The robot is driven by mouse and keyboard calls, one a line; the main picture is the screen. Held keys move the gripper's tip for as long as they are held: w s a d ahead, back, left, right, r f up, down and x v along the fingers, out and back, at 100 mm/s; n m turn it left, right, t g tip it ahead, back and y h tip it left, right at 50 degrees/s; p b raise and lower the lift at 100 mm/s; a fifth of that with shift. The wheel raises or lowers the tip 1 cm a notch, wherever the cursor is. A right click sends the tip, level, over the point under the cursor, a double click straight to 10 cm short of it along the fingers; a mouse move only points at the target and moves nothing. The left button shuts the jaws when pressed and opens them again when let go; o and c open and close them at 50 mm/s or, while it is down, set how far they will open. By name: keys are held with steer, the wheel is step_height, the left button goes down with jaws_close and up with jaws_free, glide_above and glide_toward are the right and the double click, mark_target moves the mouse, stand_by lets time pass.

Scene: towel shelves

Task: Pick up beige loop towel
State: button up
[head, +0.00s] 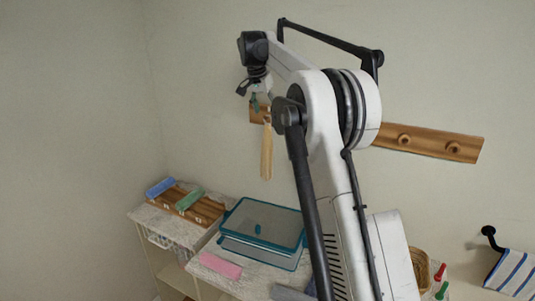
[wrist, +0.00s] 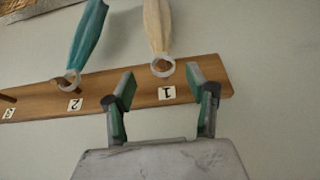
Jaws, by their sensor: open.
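The beige loop towel (head: 266,152) hangs from the wooden wall rack in the head view. In the wrist view the beige towel (wrist: 157,27) has a pale ring at its end, on the peg above the label "1". My gripper (wrist: 160,77) is open, its two green-padded fingers apart on either side of the ring and label. Nothing shows between them but the ring and rack; I cannot tell whether they touch. In the head view my gripper (head: 257,98) is by the towel's top, partly hidden by my arm.
A teal towel (wrist: 86,40) hangs by its ring on the neighbouring peg "2". The wooden rack (head: 430,143) runs along the wall. Below stand shelves with a teal-rimmed lidded box (head: 262,222), a pink towel (head: 220,265) and a wicker basket (head: 422,266). A striped towel (head: 514,274) is at right.

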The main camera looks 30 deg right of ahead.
mark_target(267, 116)
steer(key=x, duration=0.1)
steer(key=p+x, duration=0.1)
steer(key=x, duration=0.2)
steer(key=shift+w+r, duration=0.1)
steer(key=shift+w, duration=0.2)
steer(key=shift+w+d+f, duration=0.1)
steer(key=shift+d+f, duration=0.1)
steer(key=shift+f, duration=0.4)
steer(key=shift+c, duration=0.6)
jaws_close()
